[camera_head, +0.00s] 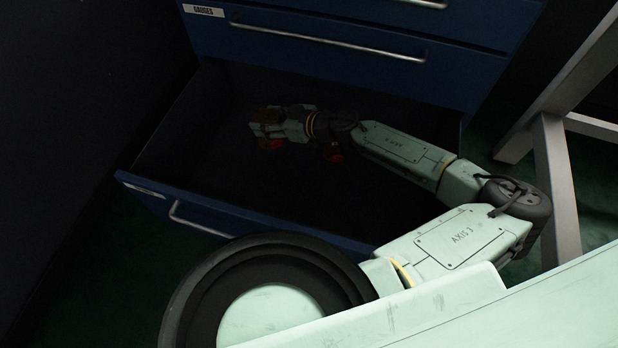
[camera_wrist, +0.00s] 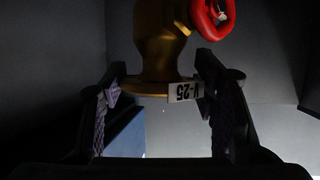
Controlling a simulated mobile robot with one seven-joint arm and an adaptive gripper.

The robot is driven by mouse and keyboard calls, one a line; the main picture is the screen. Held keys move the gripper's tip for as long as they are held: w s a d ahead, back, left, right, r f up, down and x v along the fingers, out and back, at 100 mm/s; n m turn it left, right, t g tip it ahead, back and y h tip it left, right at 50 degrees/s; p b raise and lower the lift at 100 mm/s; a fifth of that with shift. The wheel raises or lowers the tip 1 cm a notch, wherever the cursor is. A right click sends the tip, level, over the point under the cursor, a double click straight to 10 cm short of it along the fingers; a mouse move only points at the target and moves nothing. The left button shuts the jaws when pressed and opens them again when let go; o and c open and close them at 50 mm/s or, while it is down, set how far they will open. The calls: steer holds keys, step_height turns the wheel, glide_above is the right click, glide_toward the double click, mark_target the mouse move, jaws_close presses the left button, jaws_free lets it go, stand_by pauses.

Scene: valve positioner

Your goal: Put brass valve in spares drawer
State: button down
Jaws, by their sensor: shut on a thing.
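In the wrist view the brass valve (camera_wrist: 163,42) hangs between the two dark fingers of my gripper (camera_wrist: 162,82). The fingers are shut on it near its wide lower flange. It has a red handwheel (camera_wrist: 212,18) and a white tag (camera_wrist: 185,91) that reads V-25 upside down. In the head view the end of my arm reaches over or into an open blue drawer (camera_head: 240,218) with a dark interior. Dim red and brown shapes show near the arm's end; I cannot tell clearly which are the valve. The drawer's own label is unreadable from here.
Above the open drawer, a closed drawer (camera_head: 300,62) carries a label (camera_head: 204,10) and a long bar handle. A grey metal frame (camera_head: 560,185) stands at the right. Much of the drawer floor is dark, and what lies there is hard to see.

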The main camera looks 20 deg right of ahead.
steer(key=shift+s+d+f, duration=0.15)
steer(key=shift+d+f, duration=0.05)
steer(key=shift+d, duration=0.05)
steer(key=shift+f, duration=0.2)
steer(key=w+a+f+b, duration=0.2)
steer(key=w+a+b, duration=0.1)
steer(key=w, duration=0.4)
steer(key=w+a+f+b, duration=0.2)
steer(key=w+a+b, duration=0.2)
steer(key=w, duration=0.2)
steer(key=shift+w+a+f, duration=0.2)
steer(key=shift+w+f, duration=0.2)
steer(key=shift+f, duration=0.15)
steer(key=c, duration=0.6)
jaws_free()
steer(key=shift+f, duration=0.15)
